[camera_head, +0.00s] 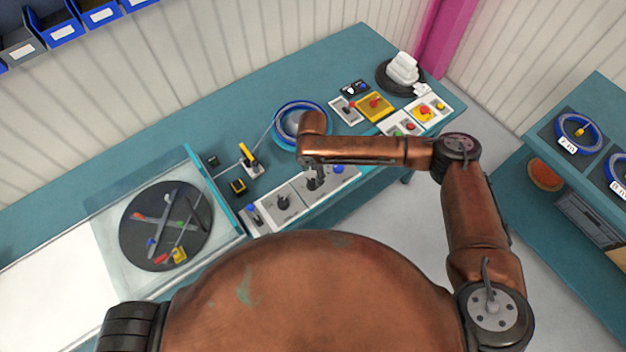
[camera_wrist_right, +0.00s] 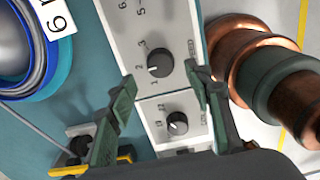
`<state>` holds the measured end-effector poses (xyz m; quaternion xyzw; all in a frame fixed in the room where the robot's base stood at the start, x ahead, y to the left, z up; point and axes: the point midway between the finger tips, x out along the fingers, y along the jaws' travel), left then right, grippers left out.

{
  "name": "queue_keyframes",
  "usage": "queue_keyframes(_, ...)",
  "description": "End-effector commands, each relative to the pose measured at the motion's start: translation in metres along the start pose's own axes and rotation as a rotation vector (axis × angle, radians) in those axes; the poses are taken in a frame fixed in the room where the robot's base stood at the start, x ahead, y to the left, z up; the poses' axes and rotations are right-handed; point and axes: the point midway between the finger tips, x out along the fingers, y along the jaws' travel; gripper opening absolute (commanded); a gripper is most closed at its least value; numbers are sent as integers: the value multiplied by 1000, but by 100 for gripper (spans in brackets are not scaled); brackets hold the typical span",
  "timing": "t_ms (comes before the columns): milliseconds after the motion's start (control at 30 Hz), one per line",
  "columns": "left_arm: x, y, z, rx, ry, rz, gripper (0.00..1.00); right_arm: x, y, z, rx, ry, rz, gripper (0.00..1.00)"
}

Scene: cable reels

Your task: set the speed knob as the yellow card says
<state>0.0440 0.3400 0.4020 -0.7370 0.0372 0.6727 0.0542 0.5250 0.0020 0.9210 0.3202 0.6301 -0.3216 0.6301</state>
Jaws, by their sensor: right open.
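A black knob (camera_wrist_right: 160,63) with a white mark stands on a pale panel (camera_wrist_right: 182,22) with numbers beside it. Its mark appears to point left, near the 1; the exact setting is hard to read. A second black knob (camera_wrist_right: 177,123) is on a separate plate below. My right gripper (camera_wrist_right: 160,74) is open, its green fingers on either side of the upper knob; I cannot tell whether they touch it. In the head view my right gripper (camera_head: 314,184) is over the control panels on the bench (camera_head: 300,70). I cannot identify the yellow card. My left gripper is out of view.
A blue reel (camera_head: 301,106) lies behind my right forearm; its white tag (camera_wrist_right: 57,15) shows in the wrist view. A yellow-and-black cable part (camera_head: 248,158) stands left of the gripper. A clear-covered turntable (camera_head: 140,254) is further left. Button boxes (camera_head: 374,106) are at the back right.

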Motion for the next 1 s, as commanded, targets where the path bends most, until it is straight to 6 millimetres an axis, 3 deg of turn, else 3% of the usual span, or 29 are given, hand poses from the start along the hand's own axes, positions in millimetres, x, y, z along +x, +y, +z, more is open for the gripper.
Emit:
queue_keyframes(200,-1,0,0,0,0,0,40,35,0,0,1,1,-1,46)
queue_keyframes(400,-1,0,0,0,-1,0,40,50,0,0,1,0,1,46)
queue_keyframes(700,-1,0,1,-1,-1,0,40,52,0,0,0,1,2,46)
queue_keyframes(1000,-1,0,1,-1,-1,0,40,52,0,-1,0,1,2,25)
